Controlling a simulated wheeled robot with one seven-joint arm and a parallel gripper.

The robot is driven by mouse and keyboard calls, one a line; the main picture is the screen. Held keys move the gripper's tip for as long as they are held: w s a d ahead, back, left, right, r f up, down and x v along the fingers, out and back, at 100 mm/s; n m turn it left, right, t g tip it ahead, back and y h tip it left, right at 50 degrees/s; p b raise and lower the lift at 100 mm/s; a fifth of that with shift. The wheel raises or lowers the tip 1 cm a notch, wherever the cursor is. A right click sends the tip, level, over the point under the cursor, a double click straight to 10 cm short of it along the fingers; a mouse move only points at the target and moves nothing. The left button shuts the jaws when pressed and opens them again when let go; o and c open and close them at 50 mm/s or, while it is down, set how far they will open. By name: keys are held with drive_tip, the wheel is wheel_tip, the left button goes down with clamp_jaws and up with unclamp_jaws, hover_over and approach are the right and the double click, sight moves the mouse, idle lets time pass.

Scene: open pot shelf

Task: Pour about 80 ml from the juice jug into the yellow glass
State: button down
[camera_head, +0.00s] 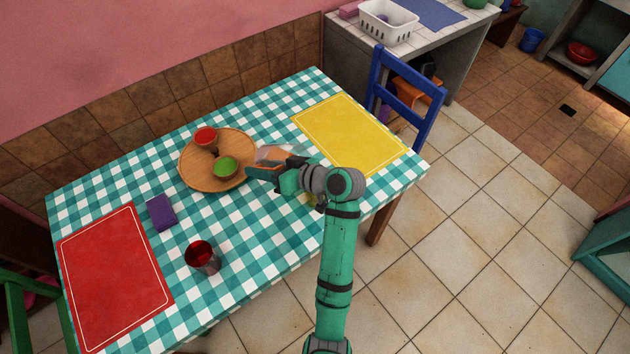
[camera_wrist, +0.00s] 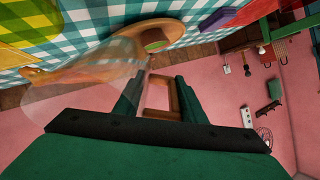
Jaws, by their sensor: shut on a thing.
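My gripper (camera_head: 268,172) is shut on the handle of the clear juice jug (camera_head: 275,153), above the table between the wooden tray and the yellow mat. In the wrist view the jug (camera_wrist: 85,98) lies tipped on its side, with orange juice (camera_wrist: 95,68) along one wall and reaching toward its mouth at the left. Its handle (camera_wrist: 158,97) is between my fingers. A yellow object, probably the yellow glass (camera_head: 312,201), shows in small part under my arm; most of it is hidden. A yellow-green shape (camera_wrist: 14,57) near the jug's mouth may be the same glass. Its fill level cannot be seen.
A round wooden tray (camera_head: 198,180) holds a red-topped cup (camera_head: 206,138) and a green one (camera_head: 226,167). A red glass (camera_head: 202,258), a purple box (camera_head: 161,213), a red mat (camera_head: 110,280) and a yellow mat (camera_head: 350,135) are on the checked table. A blue chair (camera_head: 405,90) stands behind.

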drive_tip(key=shift+d+r+y, duration=0.25)
drive_tip(key=shift+r+y, duration=0.15)
drive_tip(key=shift+d+r+t, duration=0.1)
drive_tip(key=shift+r+t, duration=0.1)
drive_tip(key=shift+t, duration=0.2)
drive_tip(key=shift+s+d+r+y, duration=0.1)
drive_tip(key=shift+d+r+y, duration=0.1)
drive_tip(key=shift+d+y, duration=0.15)
idle(0.7)
drive_tip(key=shift+a+r+y, duration=0.15)
drive_tip(key=shift+r+y, duration=0.05)
drive_tip(key=shift+y, duration=0.05)
idle(0.9)
drive_tip(key=shift+s+r, duration=0.1)
idle(0.4)
drive_tip(key=f+h, duration=0.1)
drive_tip(key=f+g+h, duration=0.1)
drive_tip(key=w+a+f+h, duration=0.1)
drive_tip(key=shift+a+f+h, duration=0.1)
drive_tip(key=shift+f+h, duration=0.2)
drive_tip(key=shift+h, duration=0.1)
